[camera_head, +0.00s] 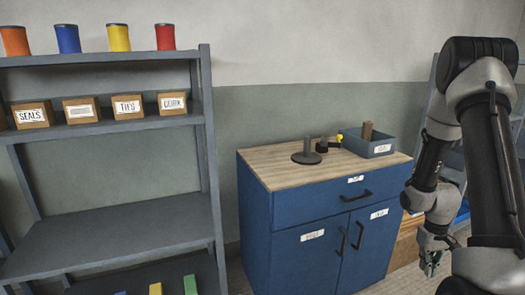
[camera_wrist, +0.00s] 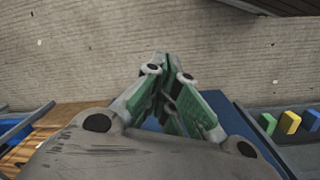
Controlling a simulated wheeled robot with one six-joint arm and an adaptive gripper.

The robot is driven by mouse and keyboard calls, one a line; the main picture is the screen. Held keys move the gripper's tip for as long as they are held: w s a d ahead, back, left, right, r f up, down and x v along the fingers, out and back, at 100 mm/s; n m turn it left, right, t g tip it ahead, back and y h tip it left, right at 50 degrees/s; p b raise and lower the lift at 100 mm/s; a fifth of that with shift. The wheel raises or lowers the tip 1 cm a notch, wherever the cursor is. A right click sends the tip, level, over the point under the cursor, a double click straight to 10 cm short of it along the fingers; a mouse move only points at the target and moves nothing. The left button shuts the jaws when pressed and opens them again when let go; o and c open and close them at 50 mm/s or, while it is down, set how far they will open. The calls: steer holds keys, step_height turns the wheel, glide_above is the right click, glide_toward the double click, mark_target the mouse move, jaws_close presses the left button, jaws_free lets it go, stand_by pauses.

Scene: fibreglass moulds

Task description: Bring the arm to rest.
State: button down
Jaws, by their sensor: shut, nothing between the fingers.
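Below the fingers in that view are the floor and part of the blue cabinet.
A grey shelf rack (camera_head: 110,225) stands at the left with coloured spools and labelled boxes. On the cabinet top are a grey bin (camera_head: 366,145) and a round-based post (camera_head: 306,155). Bare floor (camera_wrist: 75,60) shows in the wrist view.

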steer(key=s+a+r+t, duration=0.1)
steer(key=s+a+r, duration=0.4)
steer(key=r, duration=0.6)
steer(key=s+a+r+t, duration=0.2)
steer(key=s+a+r, duration=0.4)
steer(key=r, duration=0.6)
steer(key=s+a+r+t, duration=0.2)
steer(key=s+a+r, duration=0.3)
steer(key=r, duration=0.7)
steer(key=shift+s+a+r+n+y, duration=0.25)
steer(key=shift+s+a+n+y, duration=0.1)
steer(key=shift+s+y, duration=0.1)
steer(key=c, duration=2.2)
jaws_free()
